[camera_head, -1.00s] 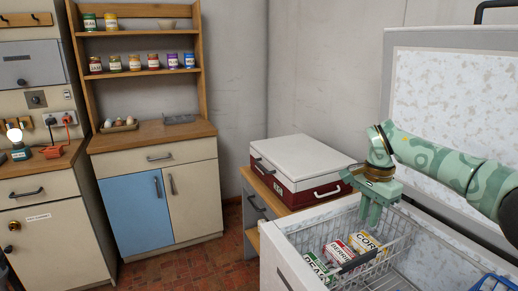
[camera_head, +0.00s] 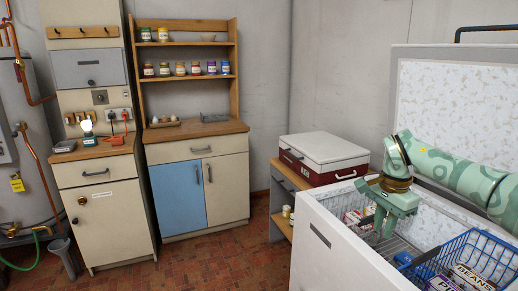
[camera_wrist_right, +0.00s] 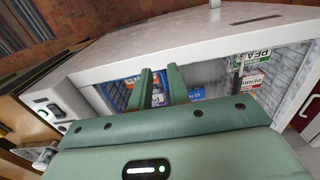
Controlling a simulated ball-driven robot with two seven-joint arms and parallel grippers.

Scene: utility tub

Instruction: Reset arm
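My right arm reaches in from the right, and its green gripper (camera_head: 384,230) hangs over the open white chest freezer (camera_head: 335,240). Its two fingers point down and stand a little apart, with nothing between them. The right wrist view also shows the gap between the fingers (camera_wrist_right: 161,85), with the freezer's inside beyond them. My left gripper is not in view.
Food boxes (camera_head: 354,217) lie in the freezer behind the gripper. A blue wire basket (camera_head: 490,247) holds more packs at the lower right. The freezer lid (camera_head: 455,110) stands open. A red-and-white cool box (camera_head: 325,158) sits on a low cabinet.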

